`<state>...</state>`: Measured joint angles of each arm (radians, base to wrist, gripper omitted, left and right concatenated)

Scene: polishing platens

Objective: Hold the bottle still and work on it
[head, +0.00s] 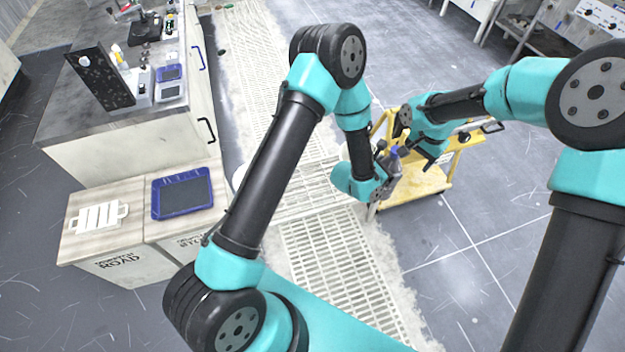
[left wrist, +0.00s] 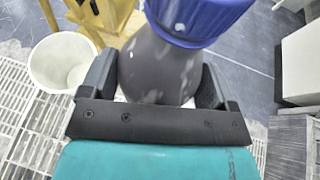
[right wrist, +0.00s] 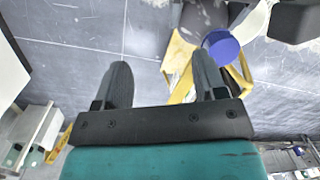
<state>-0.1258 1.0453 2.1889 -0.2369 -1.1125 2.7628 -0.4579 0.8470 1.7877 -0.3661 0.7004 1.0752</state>
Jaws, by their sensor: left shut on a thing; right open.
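The bottle (left wrist: 158,65) is grey with a blue cap (left wrist: 200,18). It sits between the fingers of my left gripper (left wrist: 160,88), which is shut on its body. In the head view the bottle's blue cap (head: 394,152) shows above my left gripper (head: 385,175), off the floor. My right gripper (right wrist: 165,85) is open, with nothing between its fingers. In the right wrist view the blue cap (right wrist: 221,46) lies just beyond the right-hand finger, apart from the gap. In the head view my right gripper (head: 432,155) is close beside the bottle on the right.
A yellow cart (head: 420,185) stands behind and below the grippers. A white bucket (left wrist: 62,62) is on the floor grating beside it. At left, a cabinet bears a blue tray (head: 182,193) and a white rack (head: 98,217). The floor at lower right is open.

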